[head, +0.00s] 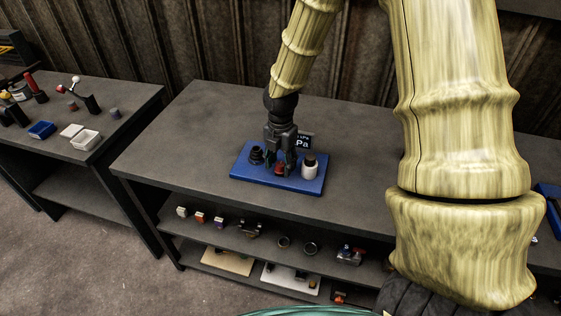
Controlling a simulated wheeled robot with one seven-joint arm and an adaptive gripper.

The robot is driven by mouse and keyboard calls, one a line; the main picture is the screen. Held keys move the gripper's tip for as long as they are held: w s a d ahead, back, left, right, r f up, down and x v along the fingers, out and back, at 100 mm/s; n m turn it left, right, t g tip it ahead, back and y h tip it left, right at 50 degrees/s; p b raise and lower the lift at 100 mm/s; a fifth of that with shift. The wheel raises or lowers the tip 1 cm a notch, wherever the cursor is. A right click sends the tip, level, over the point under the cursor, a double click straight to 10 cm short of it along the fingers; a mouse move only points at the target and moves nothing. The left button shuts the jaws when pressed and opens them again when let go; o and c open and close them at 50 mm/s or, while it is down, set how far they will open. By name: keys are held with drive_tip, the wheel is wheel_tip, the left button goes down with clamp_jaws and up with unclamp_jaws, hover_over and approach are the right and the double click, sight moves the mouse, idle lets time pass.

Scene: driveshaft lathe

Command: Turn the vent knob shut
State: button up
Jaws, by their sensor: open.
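The vent knob seems to be the small red part (280,170) on a blue base plate (249,177), which lies on the dark grey bench. My gripper (280,166) points down over the middle of the plate. Its fingers are open, one on each side of the red part. Whether they touch it cannot be told. On the same plate, a black knob-like part (256,154) stands to the left and a white cylinder with a dark top (309,167) to the right. A small dark display (302,142) reading "Pa" is partly hidden behind my gripper.
The bench top (190,140) is clear left of the plate. Lower shelves (225,225) hold several small parts. A second table (120,95) at the left holds a blue tray (42,130), a white tray (86,139) and tools. My arm covers the right side.

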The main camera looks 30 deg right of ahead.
drive_tip(key=shift+w+f, duration=0.1)
drive_tip(key=shift+c, duration=0.2)
drive_tip(key=c, duration=1)
